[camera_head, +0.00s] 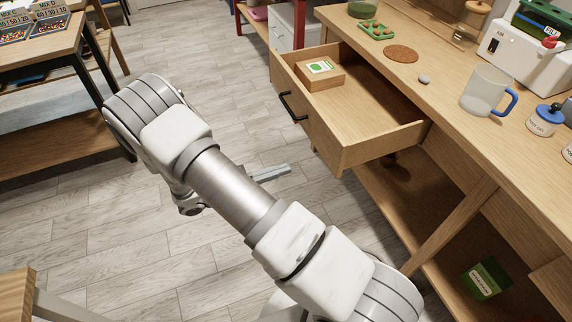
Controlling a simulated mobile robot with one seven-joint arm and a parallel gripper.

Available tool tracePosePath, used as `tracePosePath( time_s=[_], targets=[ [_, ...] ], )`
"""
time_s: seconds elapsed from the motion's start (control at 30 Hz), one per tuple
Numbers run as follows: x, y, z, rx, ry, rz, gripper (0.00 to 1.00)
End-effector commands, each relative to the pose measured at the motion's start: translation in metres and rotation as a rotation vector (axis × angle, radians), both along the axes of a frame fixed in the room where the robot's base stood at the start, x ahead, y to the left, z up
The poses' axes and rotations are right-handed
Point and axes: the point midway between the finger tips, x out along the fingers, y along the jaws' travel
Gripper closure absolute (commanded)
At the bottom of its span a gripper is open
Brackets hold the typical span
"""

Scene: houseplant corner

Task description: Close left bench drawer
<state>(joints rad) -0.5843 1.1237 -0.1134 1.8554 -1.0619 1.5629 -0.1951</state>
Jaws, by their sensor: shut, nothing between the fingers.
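The left bench drawer (362,143) is pulled well out from the wooden bench (462,98). Its front panel faces left and carries a dark handle (291,107). A small wooden box with a green and white label (320,76) sits inside the drawer at the far end. My gripper (288,169) shows only partly, past my arm, as grey fingers over the floor. It is shut and empty, left of the drawer front and below the handle in the picture, apart from the drawer.
On the bench top stand a glass mug with a blue handle (487,91), a cork coaster (400,54), a grey pebble (424,79) and a green tray (376,30). A green box (486,279) lies on the lower shelf. Another table (42,55) stands at left. Floor between is clear.

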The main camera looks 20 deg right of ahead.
Motion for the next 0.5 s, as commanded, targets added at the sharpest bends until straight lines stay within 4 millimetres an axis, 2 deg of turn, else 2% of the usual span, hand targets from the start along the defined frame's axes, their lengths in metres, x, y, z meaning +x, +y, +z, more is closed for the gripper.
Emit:
tracePosePath(
  time_s=[0.3,0.5],
  targets=[
    [0.002,-0.069,-0.001,0.001,-0.002,-0.005,1.00],
    [0.003,-0.102,-0.001,0.002,-0.001,-0.004,1.00]
  ],
)
